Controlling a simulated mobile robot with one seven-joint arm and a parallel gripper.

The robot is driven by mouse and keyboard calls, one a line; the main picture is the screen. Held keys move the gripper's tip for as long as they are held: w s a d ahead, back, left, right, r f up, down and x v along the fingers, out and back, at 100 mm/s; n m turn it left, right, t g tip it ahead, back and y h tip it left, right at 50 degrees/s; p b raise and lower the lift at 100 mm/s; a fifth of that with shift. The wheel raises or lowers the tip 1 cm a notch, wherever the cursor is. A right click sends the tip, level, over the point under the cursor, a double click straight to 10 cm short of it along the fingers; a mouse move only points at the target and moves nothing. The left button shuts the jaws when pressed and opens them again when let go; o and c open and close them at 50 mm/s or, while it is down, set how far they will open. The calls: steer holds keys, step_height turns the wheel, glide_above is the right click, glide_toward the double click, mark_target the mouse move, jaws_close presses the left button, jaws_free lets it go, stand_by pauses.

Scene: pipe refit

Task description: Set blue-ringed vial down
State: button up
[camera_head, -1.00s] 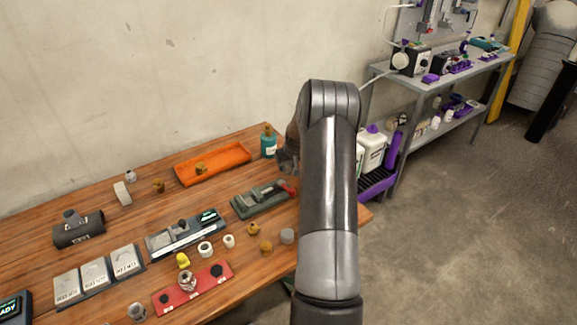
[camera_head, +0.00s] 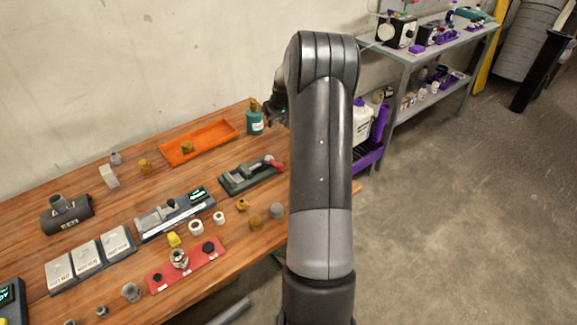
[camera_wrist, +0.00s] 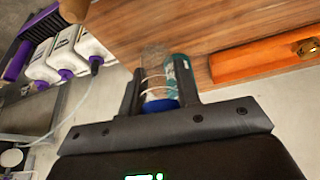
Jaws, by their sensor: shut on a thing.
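The blue-ringed vial (camera_wrist: 155,73) is a clear tube with a blue band near the lower end of the wrist picture. My gripper (camera_wrist: 158,82) is shut on it, with one dark finger on either side. In the head view my gripper (camera_head: 277,108) is beside the teal bottle at the table's back right corner, partly hidden by my arm. I cannot make out the vial there. In the wrist view the wooden table (camera_wrist: 135,22) lies beyond the vial; the gap between them is unclear.
The teal bottle (camera_head: 255,122) stands very close to my gripper; it also shows beside the vial in the wrist view (camera_wrist: 178,75). An orange tray (camera_head: 215,138) lies left of it. A green clamp fixture (camera_head: 245,179) with a red handle is nearer.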

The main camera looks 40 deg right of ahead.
steer(key=s+n+y, duration=0.1)
steer(key=s+n, duration=0.2)
steer(key=s, duration=0.3)
steer(key=s+n+y, duration=0.1)
steer(key=s+n, duration=0.2)
steer(key=s, duration=0.3)
steer(key=s+d+n+g+y, duration=0.1)
steer(key=s+n, duration=0.2)
steer(key=s, duration=0.3)
steer(key=shift+d, duration=0.1)
steer(key=s+a+r+n+g+y, duration=0.1)
steer(key=s+a+n+g+y, duration=0.3)
steer(key=s+n, duration=0.9)
steer(key=w+a+f+m, duration=0.1)
steer(key=w+a+f, duration=0.1)
steer(key=w+a+f+m+h, duration=0.1)
steer(key=w+a+f, duration=0.1)
steer(key=w, duration=0.1)
steer(key=w+a+f+h, duration=0.1)
steer(key=w+a+f, duration=0.1)
steer(key=shift+w+a+f+m+t, duration=0.2)
steer(key=shift+f+m+t, duration=0.1)
steer(key=shift+f+m, duration=0.1)
steer(key=shift+f, duration=1.9)
steer(key=shift+f, duration=0.15)
steer(key=o, duration=0.9)
steer(key=shift+o, duration=0.2)
